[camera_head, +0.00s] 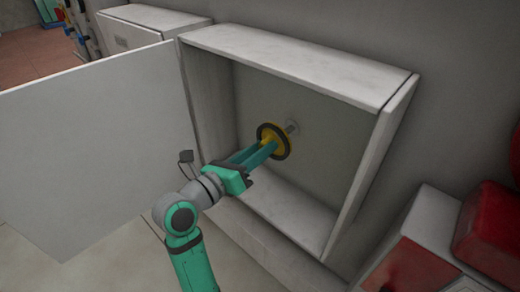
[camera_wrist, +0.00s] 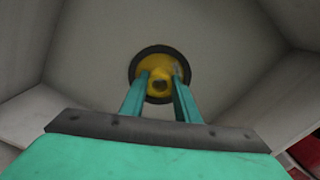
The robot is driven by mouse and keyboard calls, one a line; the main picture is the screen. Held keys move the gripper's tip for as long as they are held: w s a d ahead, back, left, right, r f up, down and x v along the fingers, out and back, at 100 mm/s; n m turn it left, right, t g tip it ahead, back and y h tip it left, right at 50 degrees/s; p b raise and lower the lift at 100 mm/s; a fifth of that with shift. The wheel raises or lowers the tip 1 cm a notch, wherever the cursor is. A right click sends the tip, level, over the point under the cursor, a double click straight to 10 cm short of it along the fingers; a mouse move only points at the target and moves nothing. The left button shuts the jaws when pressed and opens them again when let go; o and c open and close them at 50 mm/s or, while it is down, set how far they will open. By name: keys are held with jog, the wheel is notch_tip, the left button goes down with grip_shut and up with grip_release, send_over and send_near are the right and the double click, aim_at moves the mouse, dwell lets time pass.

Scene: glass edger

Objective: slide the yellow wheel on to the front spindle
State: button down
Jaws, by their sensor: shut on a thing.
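The yellow wheel (camera_head: 269,138) has a dark rim and a yellow hub. My gripper (camera_head: 265,151) reaches into the open cabinet and is shut on the wheel's hub. In the wrist view the wheel (camera_wrist: 160,62) faces me, with the two green fingers (camera_wrist: 160,85) on either side of its hub. In the wrist view the spindle is hidden behind the wheel.
Red objects (camera_head: 490,225) stand outside at the lower right. The cabinet interior around the wheel is clear.

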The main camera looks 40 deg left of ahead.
aim_at(275, 137)
jog(key=shift+w+d, duration=0.2)
jog(key=shift+w, duration=2.45)
jog(key=shift+w+d, duration=0.1)
jog(key=shift+w, duration=0.55)
jog(key=shift+a, duration=0.25)
jog(key=shift+w+d, duration=0.15)
jog(key=shift+w, duration=0.05)
jog(key=c, duration=1.3)
grip_release()
jog(key=shift+d, duration=0.15)
jog(key=s, duration=0.7)
jog(key=s+a, duration=0.1)
jog(key=s, duration=0.2)
jog(key=shift+s, duration=0.4)
